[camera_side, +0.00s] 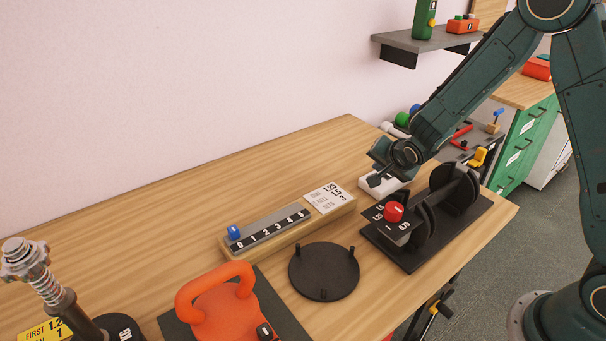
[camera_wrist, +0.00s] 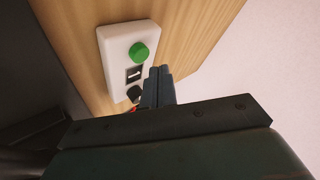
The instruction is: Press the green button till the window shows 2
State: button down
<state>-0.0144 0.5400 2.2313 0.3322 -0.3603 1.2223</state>
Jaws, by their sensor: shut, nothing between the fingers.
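A white box (camera_wrist: 113,49) with a round green button (camera_wrist: 139,52) shows in the wrist view. Its small dark window (camera_wrist: 134,75) holds a pale mark that looks like a 1 lying sideways, too small to be sure. A black knob (camera_wrist: 133,93) is at the box's lower end, partly hidden by my fingers. My gripper (camera_wrist: 160,72) is shut and empty, its tips beside the window and just below the green button in the picture, apart from the button. In the side view my gripper (camera_side: 374,181) is in front of the white box (camera_side: 394,187); the button is hidden there.
A black stand with a red knob (camera_side: 393,212) is close by the box. A scale with a blue slider (camera_side: 233,232), a round black plate (camera_side: 323,272) and an orange handled weight (camera_side: 222,310) are further left. Bare wood lies behind the scale.

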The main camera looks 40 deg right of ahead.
jog(key=shift+r, duration=2.2)
dwell(1.0)
notch_tip(320, 180, up, 4)
jog(key=shift+f, duration=0.1)
dwell(0.3)
jog(key=shift+f, duration=0.15)
jog(key=shift+f, duration=4.3)
jog(key=shift+f, duration=0.4)
